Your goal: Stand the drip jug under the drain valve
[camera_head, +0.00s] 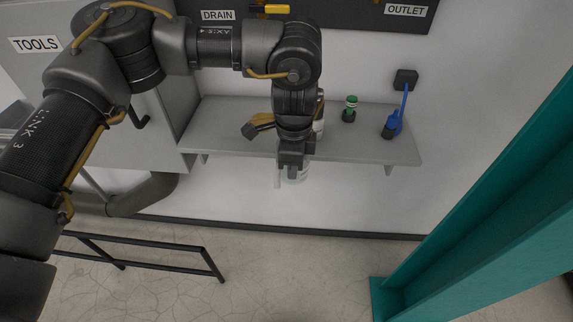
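The drain valve shows as a yellow handle (270,9) on the dark panel at the top, right of the DRAIN label (218,15). My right gripper is out of view.
The grey shelf (235,128) holds a yellow-and-black item (258,125), a green-topped item (350,109) and a blue tool (393,124). A white object stands partly behind my wrist. A black rail (160,242) is lower left, a teal beam (480,200) right.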

